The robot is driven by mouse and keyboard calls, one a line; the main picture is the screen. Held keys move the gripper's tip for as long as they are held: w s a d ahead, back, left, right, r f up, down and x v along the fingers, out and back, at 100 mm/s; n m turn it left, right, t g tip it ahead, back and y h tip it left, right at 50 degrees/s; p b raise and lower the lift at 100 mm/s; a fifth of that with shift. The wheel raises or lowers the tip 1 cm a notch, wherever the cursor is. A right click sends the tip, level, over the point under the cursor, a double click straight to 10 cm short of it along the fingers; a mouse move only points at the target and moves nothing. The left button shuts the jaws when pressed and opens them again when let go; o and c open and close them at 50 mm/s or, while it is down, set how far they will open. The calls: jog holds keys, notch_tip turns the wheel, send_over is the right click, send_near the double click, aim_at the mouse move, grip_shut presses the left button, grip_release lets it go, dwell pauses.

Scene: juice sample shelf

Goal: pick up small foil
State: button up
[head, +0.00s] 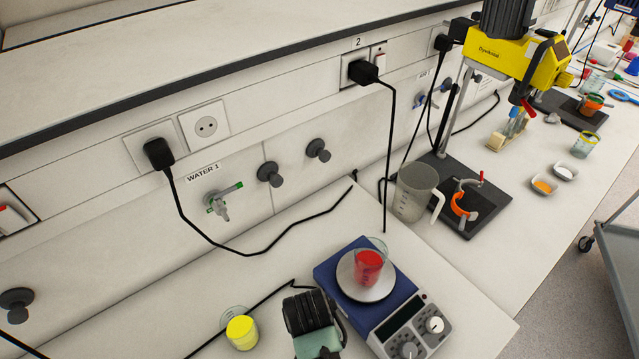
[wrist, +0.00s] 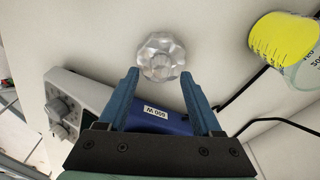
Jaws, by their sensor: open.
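A small, silvery, faceted round piece that looks like the small foil (wrist: 160,57) lies on the white bench in the wrist view. My gripper (wrist: 160,73) has its two blue fingers spread apart, with nothing held between them. The foil lies just past the fingertips, roughly centred between them in the picture; I cannot tell the height gap. In the head view my dark wrist and teal gripper body stand between the yellow beaker and the stirrer. The fingertips and the foil cannot be made out there.
A blue hotplate stirrer (head: 330,267) carries a beaker of red liquid (head: 368,268); its edge shows close behind my fingers in the wrist view (wrist: 170,122). A beaker of yellow liquid (head: 241,332) stands left of my gripper. Black cables (head: 255,250) cross the bench.

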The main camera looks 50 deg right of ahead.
jog(key=shift+w+d+f, duration=0.1)
jog(key=shift+d+f, duration=0.05)
jog(key=shift+f, duration=1)
grip_shut()
